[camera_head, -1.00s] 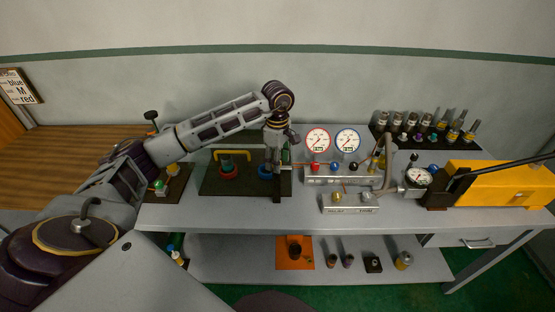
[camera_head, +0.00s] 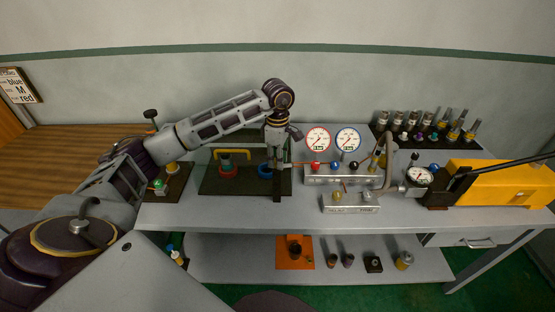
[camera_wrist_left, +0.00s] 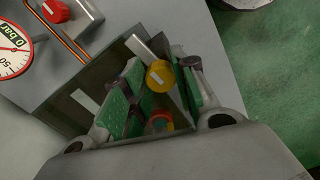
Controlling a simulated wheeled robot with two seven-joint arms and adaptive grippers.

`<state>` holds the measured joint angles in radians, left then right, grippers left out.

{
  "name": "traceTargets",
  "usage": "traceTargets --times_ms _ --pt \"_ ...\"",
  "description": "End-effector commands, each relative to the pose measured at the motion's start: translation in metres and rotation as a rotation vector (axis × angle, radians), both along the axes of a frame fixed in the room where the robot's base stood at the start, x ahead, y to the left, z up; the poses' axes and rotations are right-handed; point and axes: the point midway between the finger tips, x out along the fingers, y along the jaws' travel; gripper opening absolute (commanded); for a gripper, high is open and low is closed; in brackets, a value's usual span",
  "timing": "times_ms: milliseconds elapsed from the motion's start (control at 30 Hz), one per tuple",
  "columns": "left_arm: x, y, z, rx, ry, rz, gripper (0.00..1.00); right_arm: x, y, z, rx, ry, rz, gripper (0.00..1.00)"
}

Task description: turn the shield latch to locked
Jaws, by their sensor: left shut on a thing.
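The shield stand (camera_head: 222,187) is a dark base at the middle left of the bench, with a yellow handle (camera_head: 233,154) and a dark upright post (camera_head: 277,190) at its right front. My left gripper (camera_head: 277,165) points down at this post. In the left wrist view a round yellow knob with a pale bar (camera_wrist_left: 159,76), apparently the shield latch, sits between the green finger pads. The left gripper (camera_wrist_left: 157,88) is shut on it. A small red and yellow mark (camera_wrist_left: 158,122) shows below the knob, partly hidden. I cannot read the latch position. My right gripper is not in view.
Two round gauges (camera_head: 333,139) and a silver valve block (camera_head: 345,175) stand close right of the gripper. The bench front (camera_head: 235,216) is clear.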

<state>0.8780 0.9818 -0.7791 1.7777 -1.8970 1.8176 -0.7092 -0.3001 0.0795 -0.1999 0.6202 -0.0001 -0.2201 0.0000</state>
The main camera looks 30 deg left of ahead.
Motion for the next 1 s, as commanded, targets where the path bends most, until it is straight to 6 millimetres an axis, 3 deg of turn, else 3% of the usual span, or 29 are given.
traceTargets --times_ms 1000 --pt "0.003 0.001 0.0 0.0 -0.003 0.754 0.04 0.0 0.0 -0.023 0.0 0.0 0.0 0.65"
